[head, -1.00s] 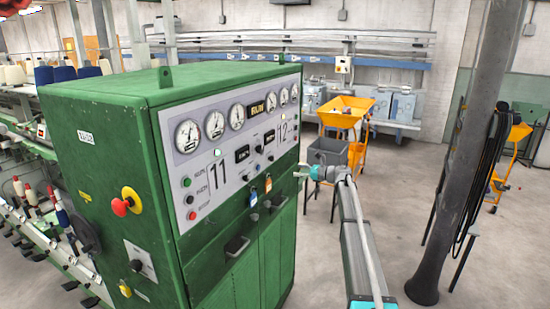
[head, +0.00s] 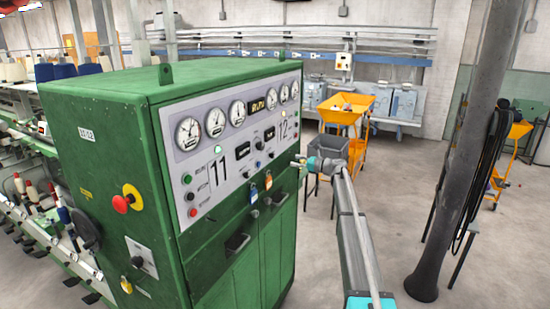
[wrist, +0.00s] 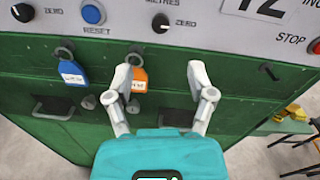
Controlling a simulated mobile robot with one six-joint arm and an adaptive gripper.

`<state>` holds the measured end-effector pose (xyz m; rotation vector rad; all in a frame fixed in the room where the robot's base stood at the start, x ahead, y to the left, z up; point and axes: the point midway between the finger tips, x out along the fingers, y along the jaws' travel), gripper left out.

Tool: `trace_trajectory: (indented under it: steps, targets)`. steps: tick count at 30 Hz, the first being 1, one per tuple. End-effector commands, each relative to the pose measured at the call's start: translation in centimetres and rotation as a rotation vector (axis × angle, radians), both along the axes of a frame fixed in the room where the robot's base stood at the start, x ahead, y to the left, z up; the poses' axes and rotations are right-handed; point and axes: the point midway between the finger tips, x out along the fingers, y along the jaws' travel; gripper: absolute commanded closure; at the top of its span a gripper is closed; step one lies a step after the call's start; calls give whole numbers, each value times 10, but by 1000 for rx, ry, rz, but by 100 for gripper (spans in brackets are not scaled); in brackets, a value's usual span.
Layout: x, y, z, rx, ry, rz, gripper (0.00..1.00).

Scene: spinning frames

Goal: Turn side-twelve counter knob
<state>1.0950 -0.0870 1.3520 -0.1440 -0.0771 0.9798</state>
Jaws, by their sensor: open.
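A black knob (wrist: 161,23) marked ZERO sits on the grey panel at the top of the wrist view, left of the large 12. A second black ZERO knob (wrist: 22,12) is at the far left, with a blue RESET button (wrist: 93,12) between them. My gripper (wrist: 160,78) is open and empty, its fingers below the panel edge in the picture and apart from the right knob. In the head view my gripper (head: 300,163) is at the right end of the panel front, near the 12. The knobs are too small there to tell apart.
A blue tag (wrist: 73,74) and an orange tag (wrist: 139,80) hang on the green cabinet front; the orange one shows between my fingers. A red STOP button (wrist: 315,46) is at the right. A grey pillar (head: 460,150) and orange trolley (head: 345,110) stand right of the cabinet.

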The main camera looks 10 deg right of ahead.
Motion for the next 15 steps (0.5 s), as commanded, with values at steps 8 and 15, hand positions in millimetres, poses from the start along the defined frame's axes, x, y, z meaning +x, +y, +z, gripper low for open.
trace_trajectory:
  steps: [8, 15]
  targets:
    - [25, 36, 0, 0, 0, 2, 30]
    - [45, 66, 0, 0, 0, 2, 30]
